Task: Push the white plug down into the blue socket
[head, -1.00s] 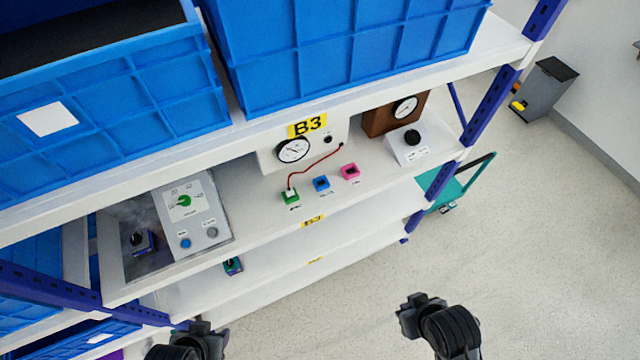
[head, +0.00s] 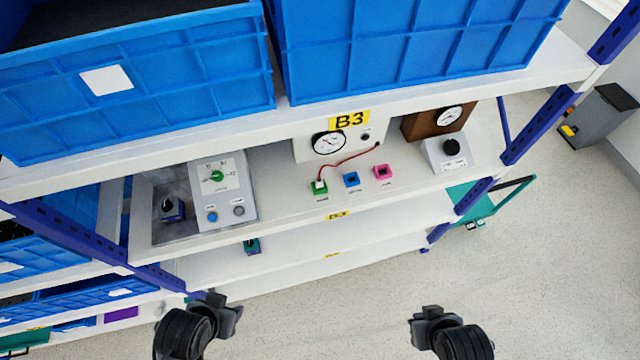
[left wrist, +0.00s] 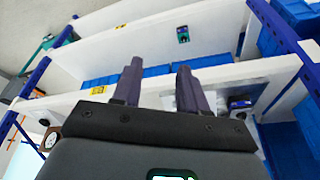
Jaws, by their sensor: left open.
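The small white plug (head: 319,185) sits at the green socket (head: 319,190) on the middle shelf, with a red cable running from it up to the gauge box. The blue socket (head: 351,180) is just right of it and looks empty. My left gripper (head: 226,312) is low in the head view, in front of the shelf and well away from the plug. Its two fingers stand apart and empty in the left wrist view (left wrist: 158,75). My right gripper (head: 424,324) is low on the right, also far from the shelf; its fingers are too small to read.
A pink socket (head: 382,172) stands right of the blue one. A white gauge box (head: 305,148) is behind, a panel with a green dial (head: 222,190) to the left, a black-knob box (head: 450,152) to the right. Large blue crates (head: 140,85) fill the shelf above.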

